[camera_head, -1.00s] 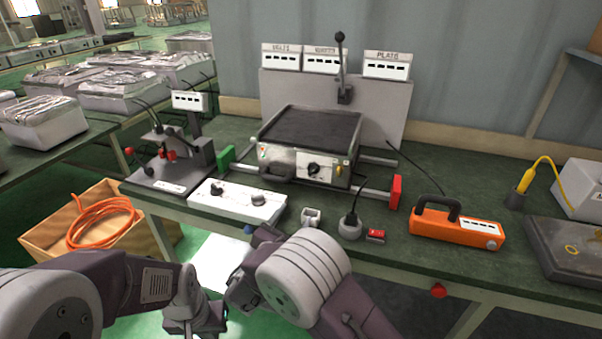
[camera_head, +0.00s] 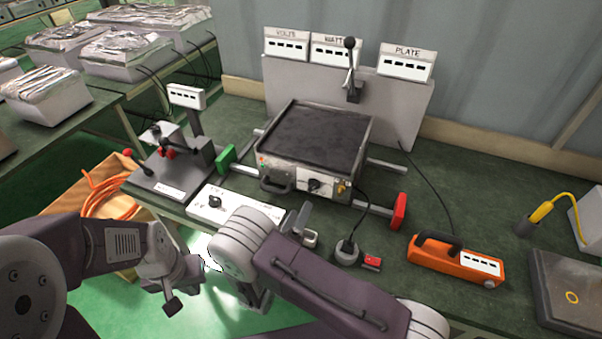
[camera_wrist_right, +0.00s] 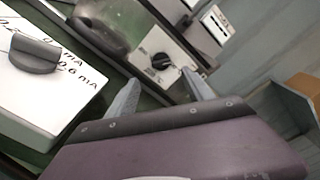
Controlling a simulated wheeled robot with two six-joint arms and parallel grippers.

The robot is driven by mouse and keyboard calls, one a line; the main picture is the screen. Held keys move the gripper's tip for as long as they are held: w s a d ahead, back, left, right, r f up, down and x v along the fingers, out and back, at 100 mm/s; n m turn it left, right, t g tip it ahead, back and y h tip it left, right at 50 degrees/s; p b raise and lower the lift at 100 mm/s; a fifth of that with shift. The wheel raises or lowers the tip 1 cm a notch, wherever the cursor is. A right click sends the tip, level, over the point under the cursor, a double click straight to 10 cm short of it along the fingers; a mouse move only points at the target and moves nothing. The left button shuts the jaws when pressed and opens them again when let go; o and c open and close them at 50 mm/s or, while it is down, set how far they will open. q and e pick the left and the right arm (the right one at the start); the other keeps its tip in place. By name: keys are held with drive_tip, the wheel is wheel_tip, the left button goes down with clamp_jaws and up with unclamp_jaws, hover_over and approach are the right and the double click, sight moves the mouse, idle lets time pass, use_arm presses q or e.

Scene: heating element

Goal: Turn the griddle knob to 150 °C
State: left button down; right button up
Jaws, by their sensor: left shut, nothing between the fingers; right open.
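The griddle (camera_head: 312,137) is a dark flat plate on a metal body on the green bench. Its black knob (camera_head: 315,186) sits on a pale plate on the front face and also shows in the right wrist view (camera_wrist_right: 161,61). The knob's scale marks are too small to read. My right gripper (camera_wrist_right: 160,77) is open and empty, with the knob just beyond and between its fingertips in that view, apart from it. In the head view my right wrist hides most of that gripper. My left gripper (camera_head: 172,303) is shut and empty, low at the left, away from the griddle.
A white control box (camera_head: 205,207) with its own knob lies before the griddle. Red (camera_head: 399,211) and green (camera_head: 226,157) end blocks flank it. A black-plugged socket (camera_head: 346,253), red switch (camera_head: 372,263) and orange device (camera_head: 455,262) stand to the right.

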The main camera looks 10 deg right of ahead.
sight(311, 189)
drive_tip(key=p+x, duration=0.1)
drive_tip(key=x, duration=0.7)
drive_tip(key=shift+d+r, duration=0.1)
drive_tip(key=shift+d, duration=0.1)
clamp_jaws()
